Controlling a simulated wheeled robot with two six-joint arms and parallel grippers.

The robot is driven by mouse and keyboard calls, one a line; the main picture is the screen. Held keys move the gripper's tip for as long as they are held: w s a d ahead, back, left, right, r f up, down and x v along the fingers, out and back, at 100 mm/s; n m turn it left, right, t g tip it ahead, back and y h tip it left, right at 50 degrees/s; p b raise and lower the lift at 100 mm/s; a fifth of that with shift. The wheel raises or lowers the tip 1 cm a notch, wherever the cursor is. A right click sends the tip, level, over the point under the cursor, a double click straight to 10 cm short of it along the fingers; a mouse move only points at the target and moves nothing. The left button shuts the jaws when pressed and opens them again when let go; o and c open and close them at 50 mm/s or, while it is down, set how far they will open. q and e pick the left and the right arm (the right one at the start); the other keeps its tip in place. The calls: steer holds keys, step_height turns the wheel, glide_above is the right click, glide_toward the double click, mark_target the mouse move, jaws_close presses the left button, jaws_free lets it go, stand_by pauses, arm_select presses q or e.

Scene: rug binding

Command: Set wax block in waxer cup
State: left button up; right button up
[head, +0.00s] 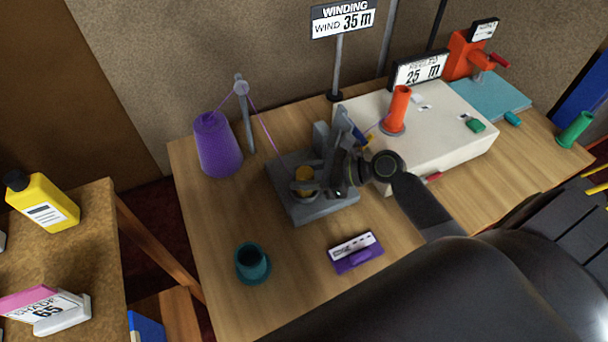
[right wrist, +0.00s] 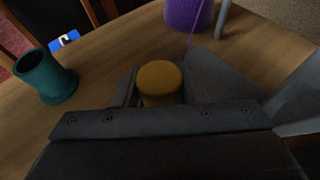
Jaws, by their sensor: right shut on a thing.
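The wax block (right wrist: 160,78) is a short amber cylinder, upright between the fingers of my right gripper (right wrist: 158,98) in the right wrist view. In the head view the wax block (head: 303,177) shows over the grey machine base (head: 312,214), and my right gripper (head: 312,184) is shut on it from the right. Grey parts surround the block there. I cannot tell which of them is the waxer cup, or whether the block touches it. The block's lower part is hidden. My left gripper is not in view.
A purple yarn cone (head: 216,146) and a thread post (head: 245,115) stand behind left. A cream machine (head: 445,135) with an orange spindle (head: 398,108) is to the right.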

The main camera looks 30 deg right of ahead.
steer(key=shift+w+f, duration=0.1)
steer(key=shift+w, duration=0.05)
steer(key=shift+f, duration=0.15)
steer(key=o, duration=1)
steer(key=shift+d+r, duration=0.15)
steer(key=shift+r, duration=0.05)
steer(key=v, duration=1.1)
steer(key=shift+s+d+r, duration=0.1)
steer(key=shift+s+d, duration=0.1)
steer(key=shift+s, duration=0.15)
